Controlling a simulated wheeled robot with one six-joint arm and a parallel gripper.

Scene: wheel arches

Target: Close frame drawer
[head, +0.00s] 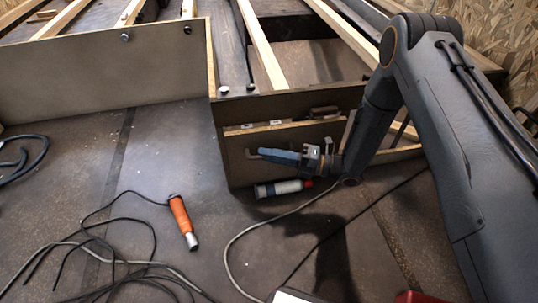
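The frame drawer (236,168) is in the low wooden frame (110,83), right of centre in the head view. It stands partly out, with a gap behind its pale top edge through which some contents show. My arm covers the drawer's right part.
An orange-handled tool (181,220) and loose dark and grey cables (110,262) lie in front. A red object (420,297) shows at the bottom edge.

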